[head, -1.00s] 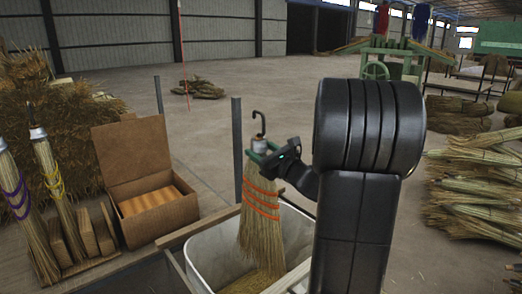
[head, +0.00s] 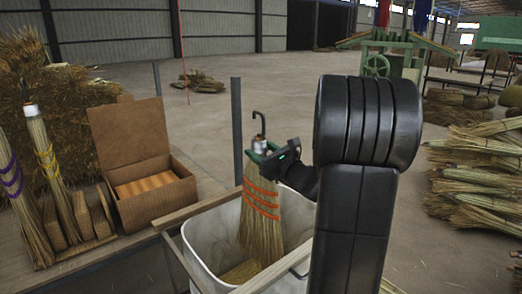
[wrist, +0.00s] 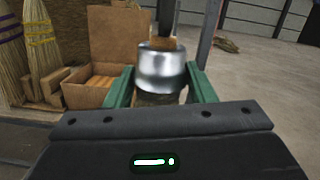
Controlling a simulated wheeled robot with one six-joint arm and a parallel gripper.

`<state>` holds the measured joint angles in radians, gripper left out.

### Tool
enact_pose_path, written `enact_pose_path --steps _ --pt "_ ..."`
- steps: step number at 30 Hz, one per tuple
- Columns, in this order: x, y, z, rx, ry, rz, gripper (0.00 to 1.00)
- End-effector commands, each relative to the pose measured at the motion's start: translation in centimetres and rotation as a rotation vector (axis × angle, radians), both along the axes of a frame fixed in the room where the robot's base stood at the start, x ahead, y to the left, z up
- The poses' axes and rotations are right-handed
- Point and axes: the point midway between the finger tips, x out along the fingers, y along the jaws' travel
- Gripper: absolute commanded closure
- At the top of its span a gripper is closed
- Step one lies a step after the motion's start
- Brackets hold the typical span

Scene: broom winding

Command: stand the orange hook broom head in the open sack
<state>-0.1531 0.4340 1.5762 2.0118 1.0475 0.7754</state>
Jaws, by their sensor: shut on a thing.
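The orange hook broom head (head: 262,222) has straw with orange bands, a metal collar and a dark hook on top. My gripper (head: 262,152) is shut on it near the collar, with green fingers on both sides. The wrist view shows the metal collar (wrist: 162,70) between the green fingers (wrist: 160,88). The broom head hangs nearly upright in the open white sack (head: 212,252), its lower straw inside the sack's mouth. I cannot tell whether its lower end touches the bottom. My arm hides the sack's right part.
An open cardboard box (head: 155,203) stands left of the sack. Broom heads with purple bands (head: 22,200) and yellow bands (head: 52,172) stand at far left. A grey post (head: 237,125) rises behind the sack. Straw bundles (head: 475,205) lie at right.

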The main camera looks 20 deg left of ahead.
Motion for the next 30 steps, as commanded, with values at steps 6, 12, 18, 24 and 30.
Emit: enact_pose_path --steps 6,12,18,24,30 --pt "0.0 0.0 -2.1 0.002 0.000 -0.001 1.00" --pt "0.0 0.0 -3.6 0.002 0.000 -0.001 1.00" --pt "0.0 0.0 -5.2 0.001 0.000 -0.001 1.00" --pt "0.0 0.0 -6.8 0.001 0.000 -0.001 1.00" --pt "0.0 0.0 -8.3 0.001 0.000 -0.001 1.00"
